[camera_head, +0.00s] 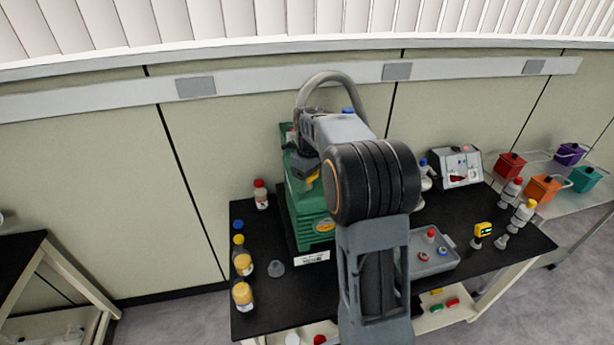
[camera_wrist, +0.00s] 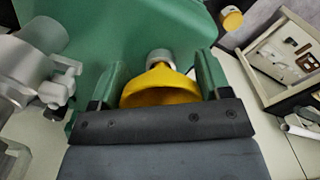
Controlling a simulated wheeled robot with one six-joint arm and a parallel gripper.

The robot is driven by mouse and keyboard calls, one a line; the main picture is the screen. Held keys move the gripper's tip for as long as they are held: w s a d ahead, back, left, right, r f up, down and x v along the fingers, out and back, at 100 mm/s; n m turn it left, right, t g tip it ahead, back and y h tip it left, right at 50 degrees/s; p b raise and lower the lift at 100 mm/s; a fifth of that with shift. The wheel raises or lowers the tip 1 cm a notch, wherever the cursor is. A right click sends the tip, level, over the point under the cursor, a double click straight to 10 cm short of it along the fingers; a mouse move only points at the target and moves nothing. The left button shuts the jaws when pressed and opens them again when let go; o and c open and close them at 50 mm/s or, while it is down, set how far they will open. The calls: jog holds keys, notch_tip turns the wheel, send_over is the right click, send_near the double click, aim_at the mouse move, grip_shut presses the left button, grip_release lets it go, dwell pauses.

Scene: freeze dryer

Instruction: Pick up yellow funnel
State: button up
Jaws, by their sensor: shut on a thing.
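The yellow funnel (camera_wrist: 160,88) sits between the two green fingers of my gripper (camera_wrist: 158,78) in the wrist view. My gripper is shut on it. A round grey fitting (camera_wrist: 160,58) shows just beyond the funnel; I cannot tell whether they touch. In the head view my gripper (camera_head: 309,176) is at the green freeze dryer (camera_head: 304,205), with a small part of the funnel (camera_head: 313,179) showing beneath it. My arm hides much of the machine's right side.
The black bench (camera_head: 278,310) holds several bottles at its left and a grey funnel-like piece (camera_head: 276,265). A grey tray (camera_head: 437,264) with small parts lies to the right of my arm. A grey-white device (camera_head: 457,168) stands at the back right.

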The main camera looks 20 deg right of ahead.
jog(key=c, duration=0.3)
jog(key=shift+r, duration=0.15)
jog(key=shift+c, duration=0.2)
